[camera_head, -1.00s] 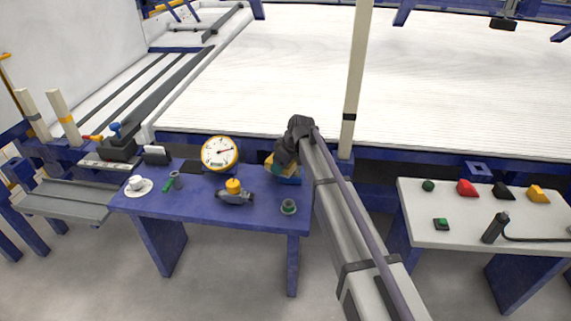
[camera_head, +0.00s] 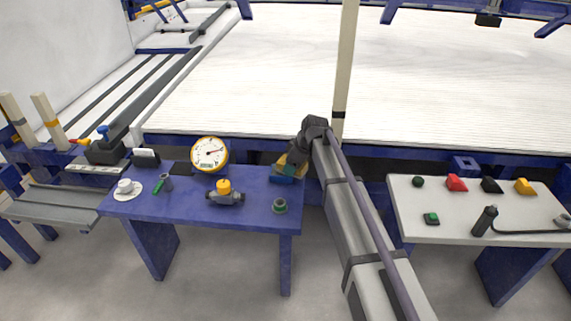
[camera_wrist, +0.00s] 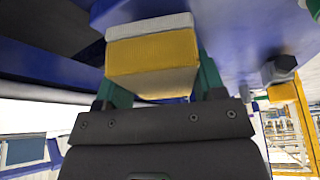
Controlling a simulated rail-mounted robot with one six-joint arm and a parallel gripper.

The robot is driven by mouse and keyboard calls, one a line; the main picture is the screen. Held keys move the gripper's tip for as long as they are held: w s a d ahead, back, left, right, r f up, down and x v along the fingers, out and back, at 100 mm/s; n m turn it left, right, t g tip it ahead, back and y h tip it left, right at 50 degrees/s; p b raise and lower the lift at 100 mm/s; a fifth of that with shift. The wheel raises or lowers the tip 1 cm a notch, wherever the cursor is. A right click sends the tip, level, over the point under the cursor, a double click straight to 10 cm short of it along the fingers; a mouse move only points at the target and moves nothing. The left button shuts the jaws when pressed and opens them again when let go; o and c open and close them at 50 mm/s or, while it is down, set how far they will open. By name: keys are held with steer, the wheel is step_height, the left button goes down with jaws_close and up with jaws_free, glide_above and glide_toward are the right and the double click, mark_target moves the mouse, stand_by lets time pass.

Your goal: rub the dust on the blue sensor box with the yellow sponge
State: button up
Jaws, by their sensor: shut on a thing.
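The blue sensor box (camera_head: 283,179) sits at the back right corner of the blue table, partly hidden by the sponge and my gripper. The yellow sponge (camera_head: 291,161) is over the top of the box in the head view; I cannot tell if they touch. In the wrist view the sponge (camera_wrist: 152,52), yellow with a pale layer, is held between the green fingers of my gripper (camera_wrist: 160,78). Blue surfaces show close beyond it. The dust is not visible to me.
The blue table (camera_head: 250,216) also holds a round gauge (camera_head: 209,153), a yellow-topped valve (camera_head: 224,190), a small round fitting (camera_head: 280,205) and a cup on a saucer (camera_head: 125,187). A post (camera_head: 344,70) rises behind my arm. A white table (camera_head: 460,228) stands right.

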steer(key=shift+d, duration=0.1)
step_height(320, 180, up, 6)
steer(key=p, duration=0.6)
step_height(320, 180, up, 3)
steer(key=p, duration=0.3)
steer(key=shift+r, duration=0.15)
stand_by(0.3)
